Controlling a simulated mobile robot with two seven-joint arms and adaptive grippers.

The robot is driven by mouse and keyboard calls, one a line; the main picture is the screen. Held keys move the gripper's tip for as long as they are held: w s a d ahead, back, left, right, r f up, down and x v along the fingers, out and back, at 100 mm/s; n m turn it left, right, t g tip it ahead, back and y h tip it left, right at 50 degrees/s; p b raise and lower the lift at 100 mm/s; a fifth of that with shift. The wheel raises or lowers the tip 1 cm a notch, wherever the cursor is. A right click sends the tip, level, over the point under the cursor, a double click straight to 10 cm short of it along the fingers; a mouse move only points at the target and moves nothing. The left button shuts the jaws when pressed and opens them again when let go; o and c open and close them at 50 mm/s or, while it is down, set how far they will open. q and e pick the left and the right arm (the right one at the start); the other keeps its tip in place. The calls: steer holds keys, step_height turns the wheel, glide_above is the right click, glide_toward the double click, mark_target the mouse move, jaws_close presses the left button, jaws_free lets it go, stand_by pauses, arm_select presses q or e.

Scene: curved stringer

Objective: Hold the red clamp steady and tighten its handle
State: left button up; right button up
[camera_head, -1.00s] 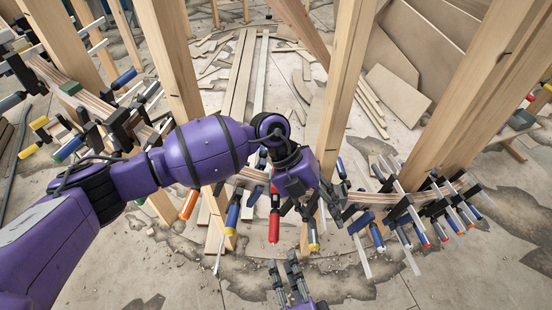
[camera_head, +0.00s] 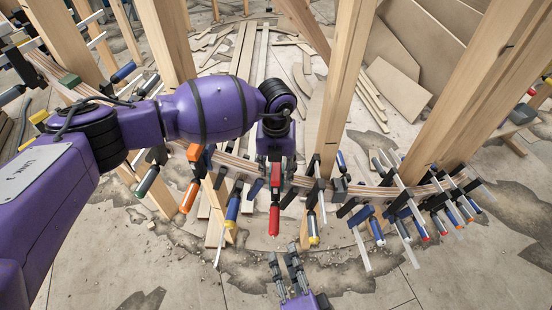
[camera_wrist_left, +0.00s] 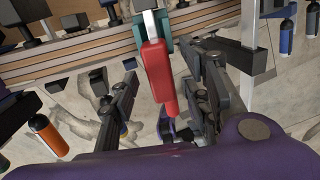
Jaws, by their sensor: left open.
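The red clamp (camera_head: 275,175) hangs on the curved wooden stringer (camera_head: 240,163), with its red handle (camera_head: 274,220) pointing down. In the left wrist view the red clamp (camera_wrist_left: 157,68) lies between the spread fingers of my left gripper (camera_wrist_left: 168,72), with a visible gap on its left side. In the head view my left gripper (camera_head: 276,158) is right above and behind the red clamp, and its fingers are partly hidden. My right gripper (camera_head: 283,255) is below the red handle, pointing up, with its fingers apart and empty.
Several other clamps line the stringer on both sides, including an orange-handled one (camera_head: 189,196), a blue-handled one (camera_head: 232,211) and a yellow-tipped one (camera_head: 313,228). Wooden posts (camera_head: 345,90) rise close to the right and left. The floor in front is open.

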arm_select(q)
steer(key=shift+f, duration=0.6)
jaws_close()
